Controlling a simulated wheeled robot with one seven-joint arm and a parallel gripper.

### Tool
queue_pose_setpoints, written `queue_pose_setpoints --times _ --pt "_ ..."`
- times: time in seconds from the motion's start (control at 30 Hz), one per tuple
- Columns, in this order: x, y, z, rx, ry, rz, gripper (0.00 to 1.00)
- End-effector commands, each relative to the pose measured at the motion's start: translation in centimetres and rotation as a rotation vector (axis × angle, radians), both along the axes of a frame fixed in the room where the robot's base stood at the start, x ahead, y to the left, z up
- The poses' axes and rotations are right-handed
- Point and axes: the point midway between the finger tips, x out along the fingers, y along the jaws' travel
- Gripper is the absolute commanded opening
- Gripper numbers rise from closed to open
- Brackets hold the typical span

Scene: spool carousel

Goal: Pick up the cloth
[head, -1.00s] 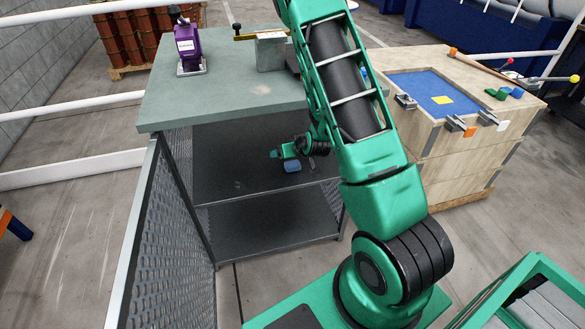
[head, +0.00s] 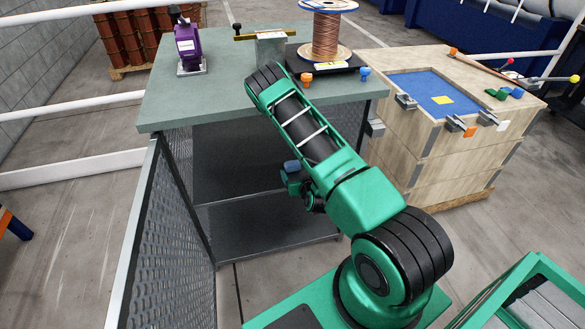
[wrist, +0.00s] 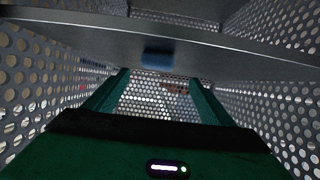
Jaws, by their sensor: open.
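The cloth, a small blue piece (head: 292,166), shows on the middle shelf of the workbench in the head view, just beyond my gripper (head: 291,180). In the wrist view the blue cloth (wrist: 158,60) lies ahead, slightly above the midpoint between the fingertips. My gripper (wrist: 156,85) is open, with its two green fingers apart and nothing seen between them. The fingers appear apart from the cloth; the exact gap is hard to tell.
The middle shelf (head: 235,175) has perforated side panels (wrist: 38,75). A purple tool (head: 188,45), a metal block (head: 270,52) and a copper wire spool (head: 325,30) stand on the benchtop (head: 225,85). A wooden crate (head: 425,150) stands at right.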

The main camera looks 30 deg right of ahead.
Motion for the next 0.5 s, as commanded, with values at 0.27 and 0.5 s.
queue_pose_setpoints --times 0.27,0.5 --pt "1.9 -0.7 -0.4 0.0 -0.006 -0.003 0.77" --pt "3.1 -1.0 -1.2 0.004 -0.001 -0.003 0.77"
